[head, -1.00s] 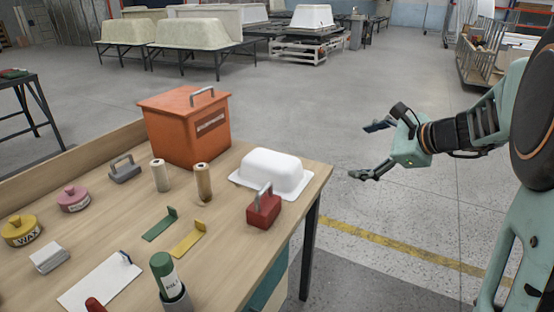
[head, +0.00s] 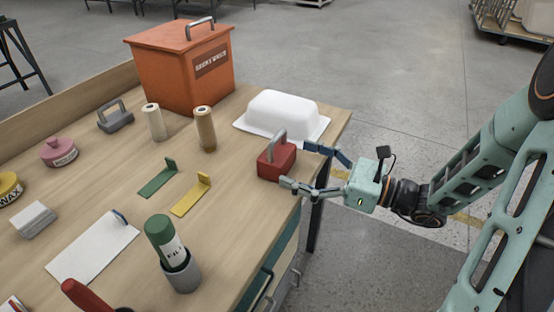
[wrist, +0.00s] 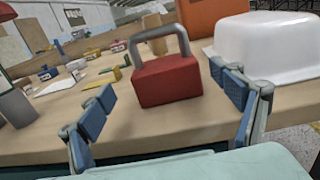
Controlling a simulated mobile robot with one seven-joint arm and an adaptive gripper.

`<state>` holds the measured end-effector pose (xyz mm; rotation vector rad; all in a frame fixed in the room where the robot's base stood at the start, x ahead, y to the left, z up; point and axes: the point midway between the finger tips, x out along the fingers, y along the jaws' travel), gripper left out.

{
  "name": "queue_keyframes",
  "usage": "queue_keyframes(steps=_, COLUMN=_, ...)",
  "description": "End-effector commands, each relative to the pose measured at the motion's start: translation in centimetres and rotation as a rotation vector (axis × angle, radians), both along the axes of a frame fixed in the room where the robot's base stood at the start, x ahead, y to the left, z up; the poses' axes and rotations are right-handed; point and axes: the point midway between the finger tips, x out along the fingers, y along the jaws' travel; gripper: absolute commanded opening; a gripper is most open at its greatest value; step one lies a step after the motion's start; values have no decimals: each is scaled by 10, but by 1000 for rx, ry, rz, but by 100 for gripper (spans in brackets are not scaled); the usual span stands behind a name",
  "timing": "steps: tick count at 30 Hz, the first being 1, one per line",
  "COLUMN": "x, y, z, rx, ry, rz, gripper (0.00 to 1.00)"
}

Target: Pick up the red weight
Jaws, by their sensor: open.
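The red weight (head: 276,160) is a red block with a grey handle on top. It stands upright near the table's right edge, in front of the white tub shell (head: 283,113). My gripper (head: 296,166) is open, with its fingers pointing at the weight from the right, one fingertip near each side. In the wrist view the red weight (wrist: 166,80) stands ahead, between and beyond the two blue-padded fingers (wrist: 168,98). I cannot tell whether either finger touches it.
An orange bin (head: 180,70) stands at the back of the wooden table (head: 120,190). Two rolls, green and yellow brackets (head: 190,195), a grey weight (head: 115,117) and a green-capped bottle in a cup (head: 172,245) stand left of the weight.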

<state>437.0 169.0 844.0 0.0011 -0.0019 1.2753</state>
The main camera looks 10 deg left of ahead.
Motion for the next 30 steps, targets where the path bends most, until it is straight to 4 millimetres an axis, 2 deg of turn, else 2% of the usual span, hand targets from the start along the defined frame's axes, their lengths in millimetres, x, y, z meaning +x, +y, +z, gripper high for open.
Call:
queue_keyframes(steps=5, x=5, y=13, z=-1, rx=-1, ry=-1, rz=1, gripper=86)
queue_keyframes(steps=13, x=20, y=48, z=0, rx=-2, ry=0, rz=2, gripper=86)
queue_keyframes(steps=22, x=22, y=53, z=2, rx=-2, ry=1, rz=-1, gripper=86)
queue_keyframes(steps=30, x=22, y=53, z=2, rx=-2, ry=1, rz=-1, gripper=57)
